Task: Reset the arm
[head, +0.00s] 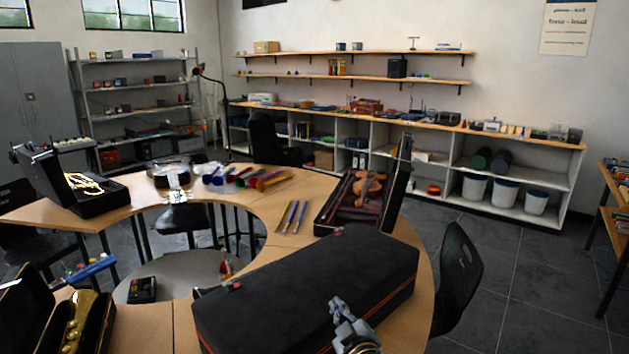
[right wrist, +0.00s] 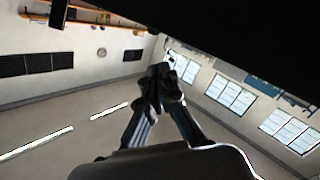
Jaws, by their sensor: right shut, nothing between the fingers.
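My right gripper (head: 338,305) shows at the bottom of the head view, in front of a long closed black case (head: 310,280) with red trim. Whether it touches the case I cannot tell. In the right wrist view its fingers (right wrist: 164,72) meet at the tips, with nothing between them. That view looks toward the ceiling, with wall windows beyond the fingers and a dark shape across the upper right. My left gripper is not in view.
The curved wooden table (head: 120,212) carries an open violin case (head: 334,229), an open trumpet case (head: 110,202) and coloured tubes (head: 255,178). A saxophone case (head: 38,300) lies front left. A black chair (head: 458,275) stands right, with open floor (head: 530,275) beyond.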

